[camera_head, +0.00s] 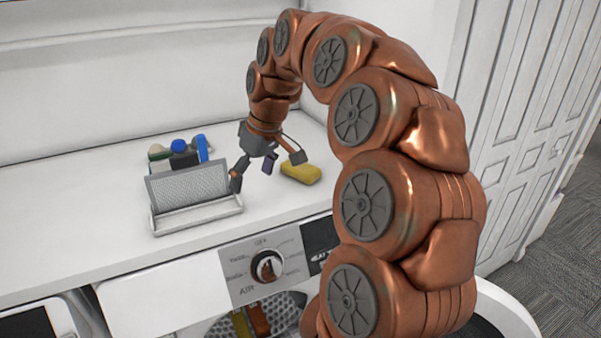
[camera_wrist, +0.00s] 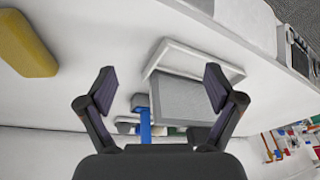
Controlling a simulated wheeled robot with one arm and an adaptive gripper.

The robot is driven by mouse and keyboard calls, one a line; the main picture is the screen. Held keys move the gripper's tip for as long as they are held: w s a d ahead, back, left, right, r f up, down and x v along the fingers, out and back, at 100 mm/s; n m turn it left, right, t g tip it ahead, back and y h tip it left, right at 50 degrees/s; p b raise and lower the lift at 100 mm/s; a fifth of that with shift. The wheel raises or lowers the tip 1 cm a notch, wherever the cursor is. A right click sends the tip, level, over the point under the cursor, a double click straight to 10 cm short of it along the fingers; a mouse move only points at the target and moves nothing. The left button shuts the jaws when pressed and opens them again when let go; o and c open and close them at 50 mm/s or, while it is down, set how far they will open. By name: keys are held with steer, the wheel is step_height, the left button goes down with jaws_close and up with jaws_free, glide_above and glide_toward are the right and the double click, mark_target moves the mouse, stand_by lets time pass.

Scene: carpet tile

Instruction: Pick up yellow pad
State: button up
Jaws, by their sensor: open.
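The yellow pad (camera_head: 301,173) lies on the white top surface, just right of my gripper in the head view. In the wrist view the yellow pad (camera_wrist: 26,46) is at the upper left, outside the fingers and cut by the edge. My gripper (camera_head: 268,170) hangs above the surface beside the pad, with its fingers apart. In the wrist view my gripper (camera_wrist: 155,88) is open with nothing held between the fingers.
A white-framed mesh rack (camera_head: 190,187) stands left of my gripper. Behind it are a blue item (camera_head: 202,148) and other small items (camera_head: 179,146). The machine's control dial (camera_head: 267,266) is below the front edge. The surface right of the pad looks clear.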

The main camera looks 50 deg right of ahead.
steer(key=w+d+t, duration=0.1)
steer(key=d, duration=0.8)
steer(key=m+h, duration=0.1)
glide_toward(302, 166)
steer(key=shift+a+f+t, duration=0.25)
steer(key=shift+f+t, duration=0.05)
steer(key=shift+f, duration=0.4)
steer(key=shift+d, duration=0.15)
steer(key=shift+f, duration=0.3)
steer(key=shift+p+x, duration=1.05)
steer(key=shift+x, duration=2.6)
steer(key=shift+w, duration=0.1)
steer(key=shift+c, duration=0.3)
steer(key=c, duration=1.2)
steer(key=shift+r, duration=0.1)
